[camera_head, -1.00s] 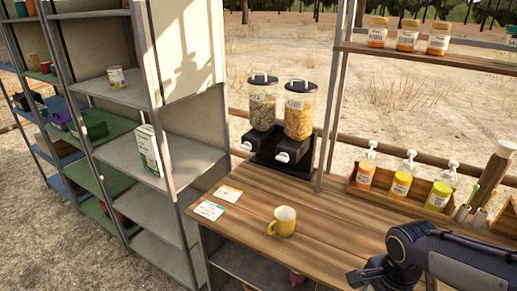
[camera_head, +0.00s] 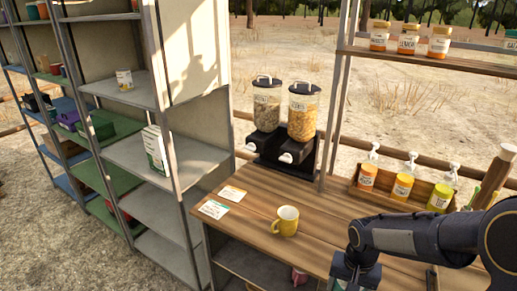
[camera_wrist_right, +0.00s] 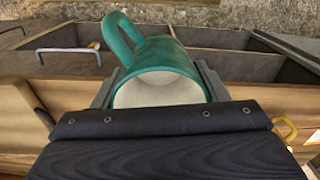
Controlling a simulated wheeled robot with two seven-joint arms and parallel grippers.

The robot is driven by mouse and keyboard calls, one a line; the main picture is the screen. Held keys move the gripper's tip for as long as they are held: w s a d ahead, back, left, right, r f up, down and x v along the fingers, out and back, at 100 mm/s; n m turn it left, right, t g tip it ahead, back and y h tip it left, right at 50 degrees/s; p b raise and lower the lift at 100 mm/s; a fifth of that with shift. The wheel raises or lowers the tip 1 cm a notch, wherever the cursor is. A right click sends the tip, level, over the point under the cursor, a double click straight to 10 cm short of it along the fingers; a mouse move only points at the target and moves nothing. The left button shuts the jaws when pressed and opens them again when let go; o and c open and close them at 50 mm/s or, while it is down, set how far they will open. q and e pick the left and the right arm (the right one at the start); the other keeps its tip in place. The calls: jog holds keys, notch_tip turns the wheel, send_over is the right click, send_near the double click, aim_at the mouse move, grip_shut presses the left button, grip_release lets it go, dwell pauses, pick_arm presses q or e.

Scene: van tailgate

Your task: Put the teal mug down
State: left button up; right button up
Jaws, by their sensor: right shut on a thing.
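The teal mug (camera_wrist_right: 158,55) is between the fingers of my right gripper (camera_wrist_right: 158,85), which is shut on it. In the right wrist view its handle points up and left, and its pale inside faces the camera. In the head view my right gripper (camera_head: 356,272) is at the bottom edge, in front of the wooden counter (camera_head: 262,207); a little teal shows there, and most of the mug is cut off. My left gripper is in neither view.
A yellow mug (camera_head: 286,221) stands on the counter, left of my right arm, beside two cards (camera_head: 213,209). Two cereal dispensers (camera_head: 283,125) stand behind it. A wooden rack (camera_head: 393,207) with pump bottles lies at the back right. Bare counter surrounds the yellow mug.

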notch_tip(320, 180, down, 5)
jog(key=w+a+n, duration=0.2)
jog(key=w+n, duration=0.1)
jog(key=n, duration=0.1)
jog(key=shift+a+n, duration=0.2)
jog(key=shift+n, duration=0.1)
